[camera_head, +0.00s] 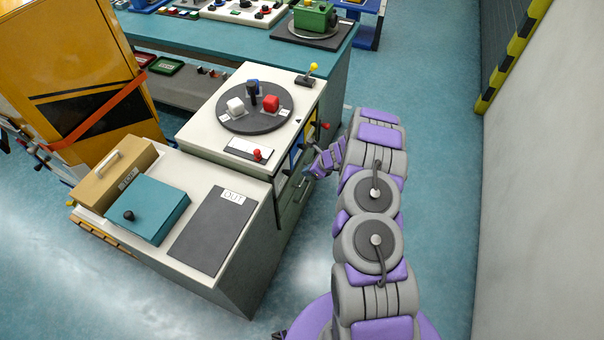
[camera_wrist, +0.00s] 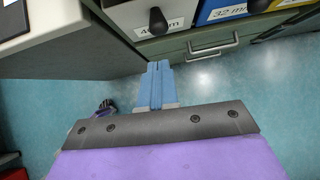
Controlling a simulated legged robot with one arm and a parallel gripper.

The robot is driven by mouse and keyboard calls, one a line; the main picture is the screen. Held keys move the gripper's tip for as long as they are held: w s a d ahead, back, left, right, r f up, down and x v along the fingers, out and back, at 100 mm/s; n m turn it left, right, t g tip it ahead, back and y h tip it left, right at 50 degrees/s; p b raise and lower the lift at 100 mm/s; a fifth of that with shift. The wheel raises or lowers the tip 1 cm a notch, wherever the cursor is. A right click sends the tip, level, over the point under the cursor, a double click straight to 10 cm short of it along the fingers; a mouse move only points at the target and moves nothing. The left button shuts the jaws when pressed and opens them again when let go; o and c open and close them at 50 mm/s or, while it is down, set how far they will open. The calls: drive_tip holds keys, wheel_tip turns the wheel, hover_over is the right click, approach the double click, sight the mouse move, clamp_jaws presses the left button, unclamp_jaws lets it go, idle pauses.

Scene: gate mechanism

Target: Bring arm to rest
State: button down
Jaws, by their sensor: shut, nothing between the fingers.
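My arm (camera_head: 375,215) is grey and purple and reaches forward on the right side of the white-topped cabinet. Its end bends left toward the cabinet's drawer side. In the wrist view my gripper (camera_wrist: 159,66) shows two light blue fingers pressed together, with nothing between them. The fingertips lie just below a drawer front with a silver handle (camera_wrist: 213,47) in the picture; I cannot tell whether they touch it. In the head view the fingertips are hard to make out beside the cabinet.
The cabinet holds a dark turntable (camera_head: 238,121) with white and red blocks, a small red-knobbed lever (camera_head: 257,155) and a grey OUT pad (camera_head: 213,230). Labelled bins (camera_wrist: 222,10) sit above the drawer. A yellow cabinet (camera_head: 70,60) stands left, a pale wall (camera_head: 545,190) right.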

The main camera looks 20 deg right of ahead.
drive_tip(key=v, duration=0.6)
drive_tip(key=shift+r+p, duration=0.35)
drive_tip(key=shift+r, duration=0.1)
drive_tip(key=s+a+r+n+g+y+b, duration=0.1)
drive_tip(key=s+a+r+n+g+y, duration=0.15)
drive_tip(key=a+r+n, duration=0.75)
drive_tip(key=s+a+r+n+g+b, duration=0.15)
drive_tip(key=s+a+r+n, duration=0.35)
drive_tip(key=s+a+r, duration=0.55)
drive_tip(key=s+r+n+g+h, duration=0.25)
drive_tip(key=s+r+n, duration=0.45)
drive_tip(key=s, duration=0.7)
drive_tip(key=s+d+r+n+h+b, duration=0.1)
drive_tip(key=s+d+n+h, duration=0.1)
drive_tip(key=s, duration=0.7)
drive_tip(key=s+d+r+n+h+b, duration=0.1)
drive_tip(key=s+d+n+h, duration=0.2)
drive_tip(key=s, duration=0.6)
drive_tip(key=shift+s+d+g, duration=0.25)
drive_tip(key=shift+d+g, duration=0.1)
drive_tip(key=shift+d, duration=0.6)
